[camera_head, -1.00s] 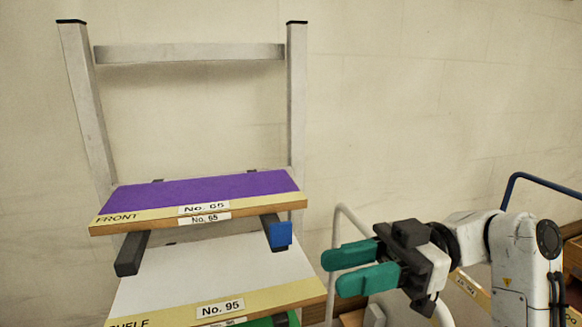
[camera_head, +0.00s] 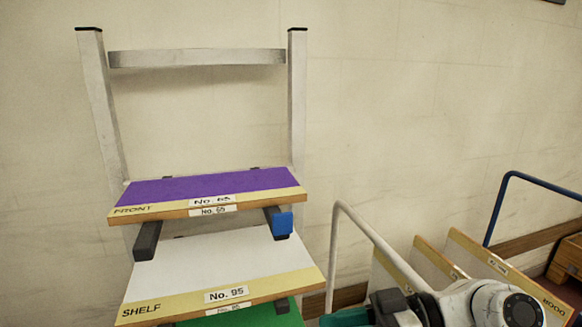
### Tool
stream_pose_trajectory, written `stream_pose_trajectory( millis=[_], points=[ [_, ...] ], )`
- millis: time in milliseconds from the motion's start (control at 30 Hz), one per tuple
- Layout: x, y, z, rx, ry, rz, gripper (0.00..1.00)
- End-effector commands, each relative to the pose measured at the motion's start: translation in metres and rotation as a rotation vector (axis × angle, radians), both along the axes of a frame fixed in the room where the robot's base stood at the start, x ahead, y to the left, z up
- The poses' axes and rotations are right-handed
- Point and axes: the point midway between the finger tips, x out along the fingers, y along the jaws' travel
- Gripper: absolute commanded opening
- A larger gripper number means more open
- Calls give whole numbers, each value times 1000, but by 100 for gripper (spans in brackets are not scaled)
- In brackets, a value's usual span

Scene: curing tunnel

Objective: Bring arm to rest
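My gripper (camera_head: 345,317) is low at the bottom edge of the view, to the right of the shelf rack. Only part of one green finger shows, beside the dark gripper body. The rest of the fingers is cut off by the frame, so I cannot see the gap between them or anything in it. The white arm behind it is folded low at the bottom right.
A rack (camera_head: 297,100) on the left holds a purple-topped board (camera_head: 210,188) marked No. 65. Below it is a white-topped board (camera_head: 215,262) marked No. 95, then a green one (camera_head: 250,314). A pale rail (camera_head: 375,245), upright boards (camera_head: 480,250) and a blue rail (camera_head: 495,210) stand right.

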Motion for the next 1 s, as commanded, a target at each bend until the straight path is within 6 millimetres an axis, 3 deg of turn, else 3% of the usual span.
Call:
stream_pose_trajectory(
  millis=[167,267,400,500,633,800,1000],
  points=[
    [-14,-11,-78,-155,187,-182,35],
    [-35,-28,-132,-284,318,-321,35],
    [-79,-61,-197,-483,489,-520,35],
    [-120,-91,-233,-634,596,-661,35],
    [-178,-134,-261,-832,702,-837,35],
    [-239,-178,-269,-1036,771,-1014,35],
    [-268,-201,-266,-1140,788,-1101,35]
  ],
)
